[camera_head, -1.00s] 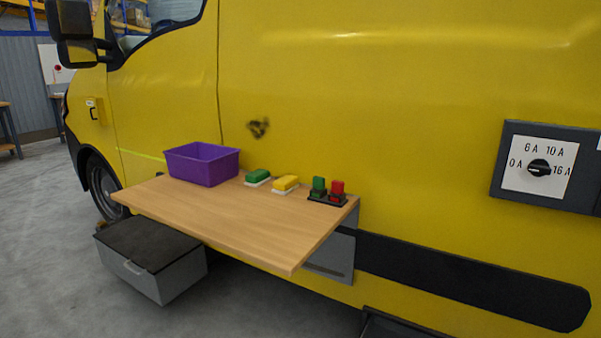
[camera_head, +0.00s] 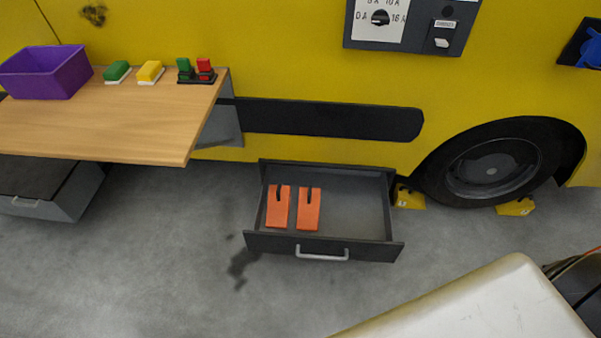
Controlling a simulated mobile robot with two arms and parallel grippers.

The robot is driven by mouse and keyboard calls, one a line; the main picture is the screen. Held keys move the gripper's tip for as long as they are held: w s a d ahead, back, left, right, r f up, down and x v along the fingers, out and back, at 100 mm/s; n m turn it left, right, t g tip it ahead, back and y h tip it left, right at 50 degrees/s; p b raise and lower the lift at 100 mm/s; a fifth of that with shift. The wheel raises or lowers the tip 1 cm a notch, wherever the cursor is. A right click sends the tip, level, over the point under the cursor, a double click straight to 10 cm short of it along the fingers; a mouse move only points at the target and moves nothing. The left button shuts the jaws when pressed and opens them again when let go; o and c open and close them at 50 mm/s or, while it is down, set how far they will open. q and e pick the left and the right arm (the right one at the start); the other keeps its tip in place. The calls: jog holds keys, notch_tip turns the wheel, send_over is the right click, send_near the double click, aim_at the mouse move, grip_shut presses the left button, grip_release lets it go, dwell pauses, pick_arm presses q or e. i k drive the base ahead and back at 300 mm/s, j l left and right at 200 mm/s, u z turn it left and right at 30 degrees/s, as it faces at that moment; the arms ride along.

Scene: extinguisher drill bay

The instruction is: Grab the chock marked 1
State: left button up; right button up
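Two yellow chocks sit on the floor at the van's wheel in the head view. One yellow chock (camera_head: 409,198) is at the wheel's left side, and the other yellow chock (camera_head: 516,207) is below its right part. Each bears a small pale mark, too small to read. Two orange wedge-shaped blocks lie side by side in an open drawer: the left orange block (camera_head: 277,210) and the right orange block (camera_head: 308,213). Each has a dark slot or mark at its top; I read no number on them. Neither gripper is in view.
The open grey drawer (camera_head: 360,243) juts out low from the van, left of the wheel (camera_head: 490,170). A wooden shelf (camera_head: 120,135) at the left holds a purple bin (camera_head: 50,78) and small coloured items. The floor (camera_head: 170,270) in front is mostly clear.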

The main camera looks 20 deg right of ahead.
aim_at(404, 197)
jog(key=z, duration=0.7)
jog(key=l, duration=0.15)
jog(key=i+u, duration=0.05)
